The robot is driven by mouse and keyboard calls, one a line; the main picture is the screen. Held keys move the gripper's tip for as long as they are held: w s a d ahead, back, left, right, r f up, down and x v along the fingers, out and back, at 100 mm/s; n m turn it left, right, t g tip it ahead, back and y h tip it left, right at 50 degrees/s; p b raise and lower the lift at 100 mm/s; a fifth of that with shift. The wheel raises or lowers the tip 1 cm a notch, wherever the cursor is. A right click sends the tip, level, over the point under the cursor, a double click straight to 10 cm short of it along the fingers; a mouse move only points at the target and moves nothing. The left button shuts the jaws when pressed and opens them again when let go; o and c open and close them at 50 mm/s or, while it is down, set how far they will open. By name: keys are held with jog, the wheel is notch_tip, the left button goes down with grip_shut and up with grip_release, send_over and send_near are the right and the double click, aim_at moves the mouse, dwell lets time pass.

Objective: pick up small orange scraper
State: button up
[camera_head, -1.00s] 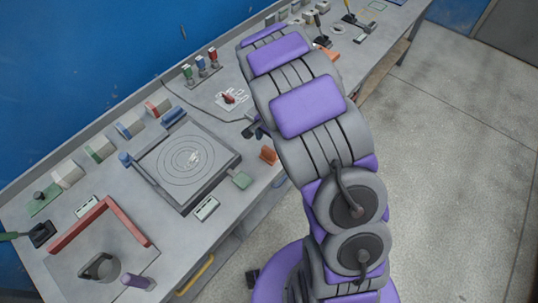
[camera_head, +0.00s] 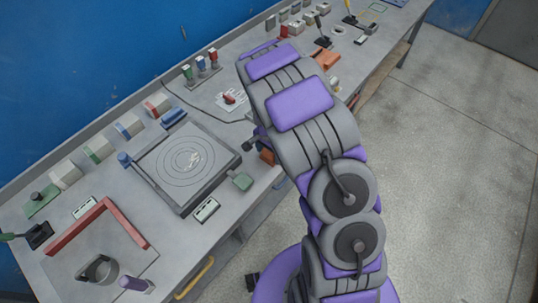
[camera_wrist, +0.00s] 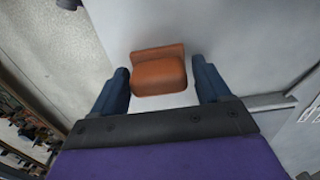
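The small orange scraper (camera_head: 267,157) stands near the front edge of the grey bench in the head view, partly hidden by my arm. In the wrist view the orange scraper (camera_wrist: 160,74) is a short block with a raised back edge. My gripper (camera_wrist: 160,66) is open, with one dark blue finger on each side of the scraper. Gaps show between the scraper and both fingers, and nothing is held. In the head view my gripper's dark finger parts (camera_head: 250,141) show just left of my arm, close beside the scraper.
A red-handled item (camera_head: 230,98) is behind. Another orange object (camera_head: 326,60) lies farther along the bench. The bench's front edge drops to open floor (camera_head: 450,150).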

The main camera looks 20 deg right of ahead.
jog(key=c, duration=0.8)
jog(key=shift+o, duration=0.2)
jog(key=shift+r, duration=0.15)
jog(key=shift+r, duration=0.6)
notch_tip(320, 180, up, 2)
jog(key=shift+r+p, duration=0.1)
jog(key=shift+p, duration=0.35)
jog(key=s+d+r+p, duration=0.1)
jog(key=s, duration=1.5)
jog(key=shift+d+r, duration=0.15)
jog(key=shift+d, duration=0.25)
